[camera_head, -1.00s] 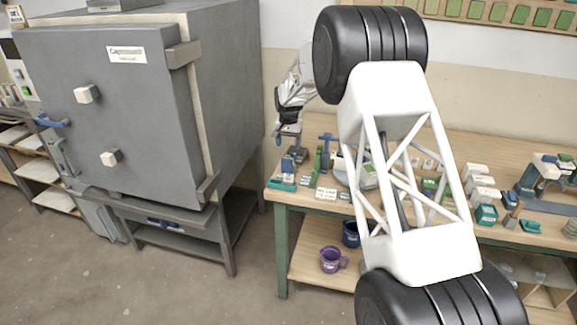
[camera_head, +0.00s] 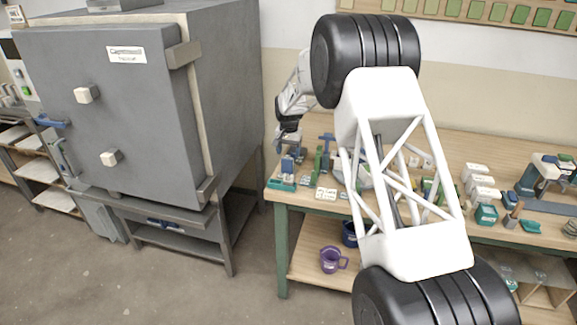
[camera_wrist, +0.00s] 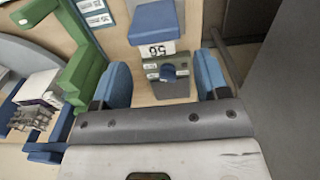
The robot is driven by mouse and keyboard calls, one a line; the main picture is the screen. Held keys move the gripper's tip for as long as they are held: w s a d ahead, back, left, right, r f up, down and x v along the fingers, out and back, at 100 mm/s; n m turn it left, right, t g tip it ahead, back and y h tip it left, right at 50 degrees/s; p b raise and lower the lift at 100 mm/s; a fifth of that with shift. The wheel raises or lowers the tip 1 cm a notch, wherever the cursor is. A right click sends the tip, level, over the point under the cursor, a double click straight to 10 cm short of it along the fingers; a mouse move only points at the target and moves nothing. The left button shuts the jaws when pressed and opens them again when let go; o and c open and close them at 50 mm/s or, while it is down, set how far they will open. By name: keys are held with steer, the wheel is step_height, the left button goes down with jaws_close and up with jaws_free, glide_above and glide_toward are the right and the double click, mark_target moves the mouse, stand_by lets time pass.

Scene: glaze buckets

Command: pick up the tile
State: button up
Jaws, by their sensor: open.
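My gripper (camera_wrist: 162,78) is open in the wrist view, its two blue fingers apart with nothing clasped. Between and just beyond the fingers is a blue piece with a white face marked 56 (camera_wrist: 156,48), which looks like the tile. In the head view my gripper (camera_head: 289,148) points down over the left end of the workbench (camera_head: 300,203), above small blue and teal pieces (camera_head: 282,184). The tile cannot be told apart there.
A green upright piece (camera_wrist: 84,75) stands left of the fingers in the wrist view. A white card (camera_head: 326,194) lies on the bench front. A large grey kiln (camera_head: 120,110) stands to the left. A purple mug (camera_head: 332,260) is on the lower shelf. My arm hides the bench middle.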

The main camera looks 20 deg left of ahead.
mark_target(289, 158)
steer(key=shift+d+f, duration=0.1)
steer(key=shift+f, duration=2)
steer(key=c, duration=1)
steer(key=shift+r, duration=5)
steer(key=s+f, duration=0.1)
steer(key=s, duration=0.2)
steer(key=s+a+f, duration=0.1)
steer(key=s, duration=0.2)
steer(key=s+a+f, duration=0.1)
steer(key=s, duration=0.3)
steer(key=shift+s+a, duration=0.1)
steer(key=shift+a, duration=0.15)
